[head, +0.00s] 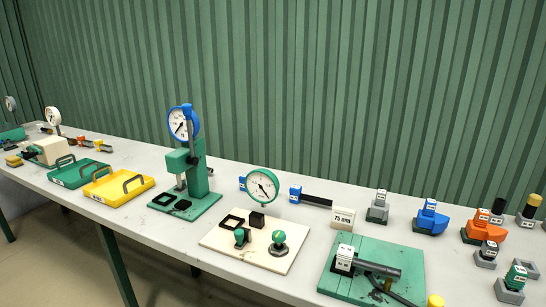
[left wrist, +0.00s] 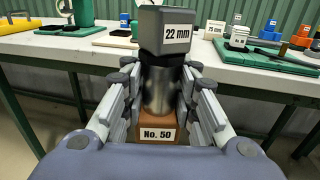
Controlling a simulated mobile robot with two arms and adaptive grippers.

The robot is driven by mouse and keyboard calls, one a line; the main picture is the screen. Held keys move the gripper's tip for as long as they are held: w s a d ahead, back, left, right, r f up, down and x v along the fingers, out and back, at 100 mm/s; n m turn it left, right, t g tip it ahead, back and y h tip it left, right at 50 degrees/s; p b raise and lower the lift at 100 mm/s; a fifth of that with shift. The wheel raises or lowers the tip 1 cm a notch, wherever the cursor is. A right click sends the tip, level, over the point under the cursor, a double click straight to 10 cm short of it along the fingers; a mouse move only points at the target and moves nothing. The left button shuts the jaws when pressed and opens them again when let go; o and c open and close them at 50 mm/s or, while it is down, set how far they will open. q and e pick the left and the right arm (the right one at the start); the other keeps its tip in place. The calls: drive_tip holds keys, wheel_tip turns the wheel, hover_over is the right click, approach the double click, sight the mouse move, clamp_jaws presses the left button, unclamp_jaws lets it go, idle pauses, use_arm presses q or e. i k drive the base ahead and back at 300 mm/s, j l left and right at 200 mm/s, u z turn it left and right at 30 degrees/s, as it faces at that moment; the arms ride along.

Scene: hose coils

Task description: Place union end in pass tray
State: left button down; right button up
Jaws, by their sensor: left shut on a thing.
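My left gripper (left wrist: 160,84) is shut around the shiny metal barrel of a fitting, seemingly the union end (left wrist: 160,95). The fitting has a dark grey block marked "22 mm" at its far end and a brown block marked "No. 50" at its near end. It is held clear of the table, in front of the table edge. In the head view a green tray (head: 60,182) and a yellow tray (head: 107,197), both with dark handles, stand side by side at the left; their small labels are unreadable, so I cannot tell which is the pass tray. My right gripper is not in view.
A green gauge stand (head: 194,185) with a blue dial stands right of the trays. Further right are a cream board (head: 222,241) with a green dial, a green board (head: 338,283) with a dark tube, and several labelled blocks. A green corrugated wall closes the back.

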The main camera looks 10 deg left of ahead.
sight(74, 177)
drive_tip(key=i+j, duration=0.1)
drive_tip(key=j, duration=0.35)
drive_tip(key=j+u, duration=0.15)
drive_tip(key=j, duration=0.35)
drive_tip(key=i+j, duration=0.15)
drive_tip(key=j, duration=0.3)
drive_tip(key=i+j+u, duration=0.1)
drive_tip(key=j, duration=0.35)
